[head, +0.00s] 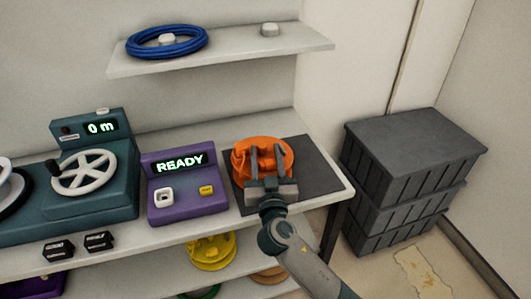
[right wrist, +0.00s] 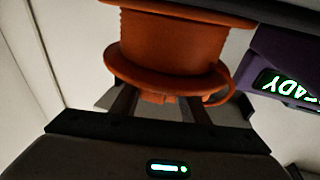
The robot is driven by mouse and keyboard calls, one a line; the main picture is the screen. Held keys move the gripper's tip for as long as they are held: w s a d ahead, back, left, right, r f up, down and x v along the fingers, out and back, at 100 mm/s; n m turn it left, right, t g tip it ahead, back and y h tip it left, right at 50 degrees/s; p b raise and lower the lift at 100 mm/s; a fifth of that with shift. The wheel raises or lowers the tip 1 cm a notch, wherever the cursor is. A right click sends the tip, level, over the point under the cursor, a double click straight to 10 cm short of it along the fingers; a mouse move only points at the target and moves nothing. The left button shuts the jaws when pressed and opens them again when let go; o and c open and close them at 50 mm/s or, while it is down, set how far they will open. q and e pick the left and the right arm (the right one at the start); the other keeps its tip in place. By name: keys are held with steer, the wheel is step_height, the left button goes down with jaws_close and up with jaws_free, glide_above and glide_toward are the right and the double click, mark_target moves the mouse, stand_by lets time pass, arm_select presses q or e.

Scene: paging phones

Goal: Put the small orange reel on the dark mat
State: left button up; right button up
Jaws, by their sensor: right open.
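The small orange reel (head: 264,155) is at the dark mat (head: 315,171) on the right end of the bench. In the right wrist view the orange reel (right wrist: 168,45) fills the upper middle, with a strand hanging at its right side. My right gripper (head: 268,158) is open, its two fingers in front of the reel in the head view. In the right wrist view the gripper (right wrist: 160,105) has its fingers apart near the reel's lower flange. Whether the reel rests fully on the mat is hard to tell. My left gripper is not in view.
A purple box reading READY (head: 183,185) stands left of the mat. A teal winder (head: 88,175) with a white handwheel is farther left. A shelf (head: 225,55) above holds a blue coil (head: 166,42). Grey crates (head: 405,180) stand right of the bench. A yellow reel (head: 212,250) sits below.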

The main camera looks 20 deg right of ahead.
steer(key=b+v, duration=0.2)
steer(key=v, duration=0.7)
steer(key=shift+s+a+f, duration=0.1)
steer(key=shift+s+f, duration=0.1)
steer(key=shift+s, duration=0.1)
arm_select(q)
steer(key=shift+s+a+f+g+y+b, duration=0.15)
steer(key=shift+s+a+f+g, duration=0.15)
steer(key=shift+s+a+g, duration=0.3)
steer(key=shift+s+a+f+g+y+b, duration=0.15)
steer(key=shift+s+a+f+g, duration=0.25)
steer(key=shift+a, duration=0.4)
arm_select(e)
steer(key=shift+v, duration=0.75)
